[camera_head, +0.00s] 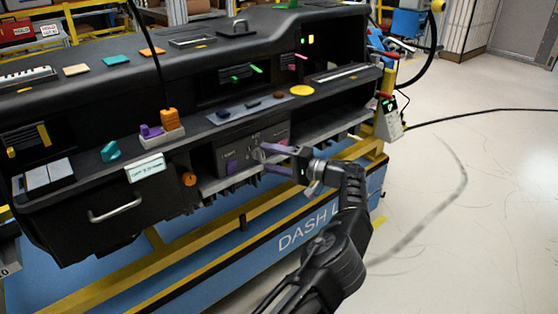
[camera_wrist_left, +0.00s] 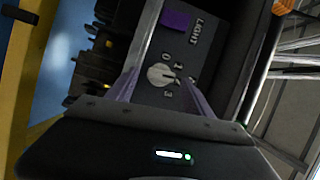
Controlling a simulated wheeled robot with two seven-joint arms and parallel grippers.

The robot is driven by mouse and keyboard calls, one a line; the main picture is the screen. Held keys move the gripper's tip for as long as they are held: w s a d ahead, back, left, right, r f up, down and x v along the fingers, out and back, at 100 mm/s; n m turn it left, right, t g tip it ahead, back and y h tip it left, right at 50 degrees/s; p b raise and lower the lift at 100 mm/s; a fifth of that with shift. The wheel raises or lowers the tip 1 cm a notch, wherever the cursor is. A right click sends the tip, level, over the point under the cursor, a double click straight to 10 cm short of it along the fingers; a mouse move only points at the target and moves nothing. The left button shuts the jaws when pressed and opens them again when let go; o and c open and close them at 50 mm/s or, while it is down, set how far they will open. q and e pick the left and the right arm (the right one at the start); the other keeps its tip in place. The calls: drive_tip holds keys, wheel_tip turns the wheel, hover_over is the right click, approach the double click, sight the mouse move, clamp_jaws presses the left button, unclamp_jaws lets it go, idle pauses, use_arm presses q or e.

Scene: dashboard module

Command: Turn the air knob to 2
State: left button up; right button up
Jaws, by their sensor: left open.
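The air knob (camera_wrist_left: 160,75) is a round, pale grey dial on the dark control panel (camera_head: 235,148). In the left wrist view the marks 0, 1 and 3 show around it; the 2 is not clear, and I cannot tell which mark the knob points at. My left gripper (camera_head: 263,157) is open in front of the panel, its purple fingers reaching toward the knob. In the left wrist view its fingers (camera_wrist_left: 160,80) stand on either side of the knob; I cannot tell whether they touch it. My right gripper is not in view.
A purple button (camera_wrist_left: 177,20) marked LIGHT is beside the knob. An orange knob (camera_head: 190,179) and a drawer handle (camera_head: 115,208) are to the left. A shelf above holds a yellow disc (camera_head: 302,90) and an orange-and-purple item (camera_head: 169,118). The floor at right is open.

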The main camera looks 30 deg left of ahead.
use_arm(q)
drive_tip(key=d, duration=0.7)
drive_tip(key=shift+w+d+r+b, duration=0.15)
drive_tip(key=shift+w+d+b, duration=0.15)
drive_tip(key=shift+w+b, duration=0.1)
drive_tip(key=shift+c, duration=0.2)
